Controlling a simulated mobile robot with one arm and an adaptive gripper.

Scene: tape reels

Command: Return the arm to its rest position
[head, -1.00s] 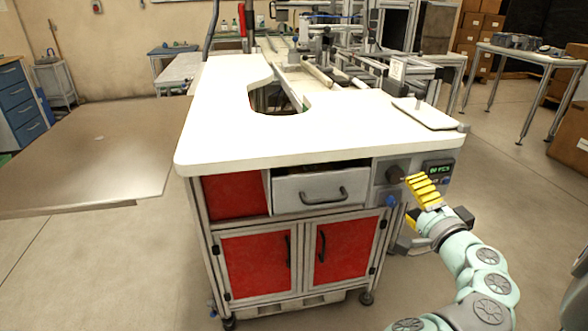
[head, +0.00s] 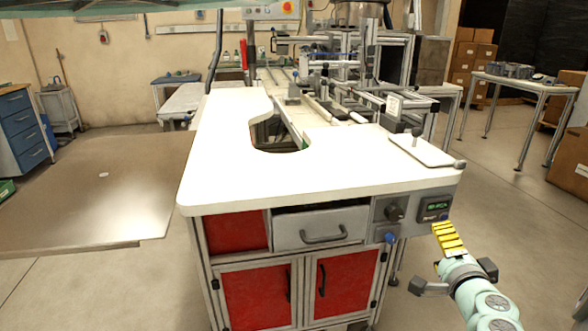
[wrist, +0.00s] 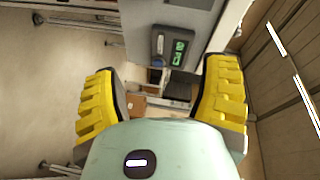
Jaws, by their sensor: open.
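My gripper (head: 449,238) has yellow ribbed fingers and is raised in front of the right front corner of the white-topped workbench (head: 315,172). In the wrist view my gripper (wrist: 162,100) has its two fingers spread wide with nothing between them. Past the fingers, the wrist view shows the bench's grey control panel with a green display (wrist: 179,52). My pale green arm comes in from the lower right of the head view.
The bench has a slightly open grey drawer (head: 320,228) and red doors (head: 342,284) below. A side table (head: 536,84) and cardboard boxes (head: 572,160) stand at the right. Bare floor (head: 425,308) surrounds my arm.

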